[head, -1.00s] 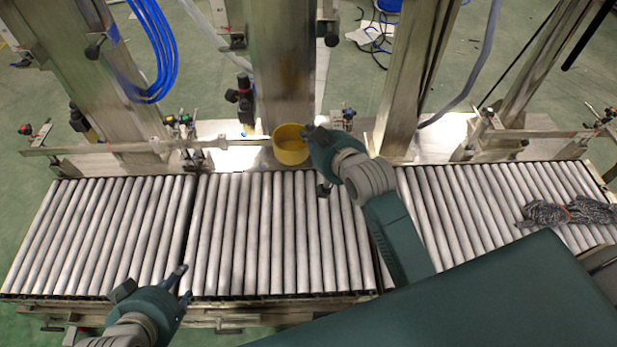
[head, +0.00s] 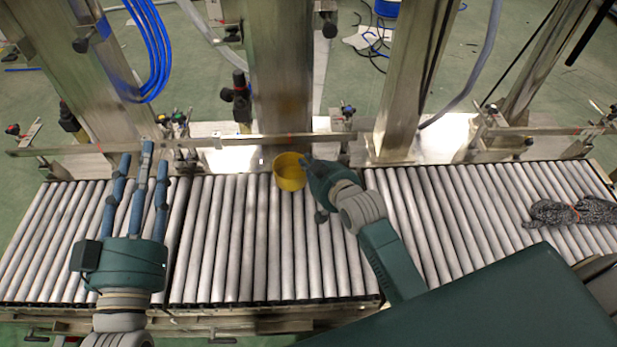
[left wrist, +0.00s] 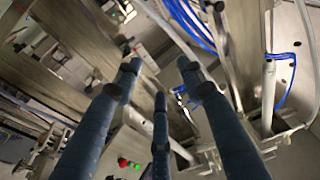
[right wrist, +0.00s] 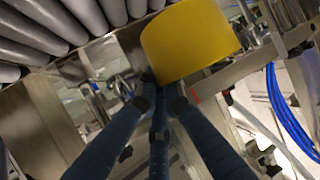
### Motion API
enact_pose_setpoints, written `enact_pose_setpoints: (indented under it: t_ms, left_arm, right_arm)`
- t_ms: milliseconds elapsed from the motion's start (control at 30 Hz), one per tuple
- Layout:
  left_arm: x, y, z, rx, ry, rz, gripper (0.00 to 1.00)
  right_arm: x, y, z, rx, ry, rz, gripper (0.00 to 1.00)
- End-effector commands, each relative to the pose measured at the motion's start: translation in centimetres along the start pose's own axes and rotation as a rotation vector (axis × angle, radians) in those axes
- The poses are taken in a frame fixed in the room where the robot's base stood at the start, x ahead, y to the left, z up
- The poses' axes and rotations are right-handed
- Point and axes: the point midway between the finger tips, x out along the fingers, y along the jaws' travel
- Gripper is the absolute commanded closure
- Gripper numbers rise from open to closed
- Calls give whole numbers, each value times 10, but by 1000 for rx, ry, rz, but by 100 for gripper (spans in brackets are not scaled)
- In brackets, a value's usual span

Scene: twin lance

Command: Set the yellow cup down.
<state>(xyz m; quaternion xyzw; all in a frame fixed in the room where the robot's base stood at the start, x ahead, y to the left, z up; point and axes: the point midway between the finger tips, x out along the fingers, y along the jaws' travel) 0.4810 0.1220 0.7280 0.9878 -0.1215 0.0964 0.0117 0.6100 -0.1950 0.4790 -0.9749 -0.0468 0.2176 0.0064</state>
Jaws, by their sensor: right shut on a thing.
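The yellow cup (head: 290,174) is a short, wide, plain cup near the far edge of the middle roller section. My right gripper (head: 308,166) is shut on the cup's right side. In the right wrist view, the yellow cup (right wrist: 190,38) sits at the fingertips of my right gripper (right wrist: 158,92). Whether the cup touches the rollers cannot be told. My left gripper (head: 139,160) is over the left rollers, with its fingers spread and pointing away from me. In the left wrist view, nothing is between the fingers of my left gripper (left wrist: 160,80).
The roller conveyor (head: 235,235) runs across the view, with much bare room on its middle and left sections. A dark grey bundle (head: 572,212) lies on the right section. Metal posts (head: 283,70) and a rail (head: 230,141) stand behind the rollers.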

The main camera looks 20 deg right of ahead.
Motion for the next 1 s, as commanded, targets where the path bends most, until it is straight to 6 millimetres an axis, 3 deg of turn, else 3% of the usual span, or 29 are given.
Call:
enact_pose_setpoints:
  t_ms: [100, 367, 700, 1000]
  left_arm:
    - [0, 2, -18, -3, 87, 5, 60]
    - [-2, 5, -41, -6, 188, 10, 60]
    - [-28, 12, -108, -20, 512, 25, 60]
    - [-35, 13, -122, -23, 574, 27, 60]
  right_arm:
    - [4, 0, 8, 0, 1, 0, 100]
    - [8, 0, 17, 1, 0, 0, 100]
    - [20, 1, 43, 1, 2, 0, 100]
    - [22, 2, 47, 1, 2, 0, 100]
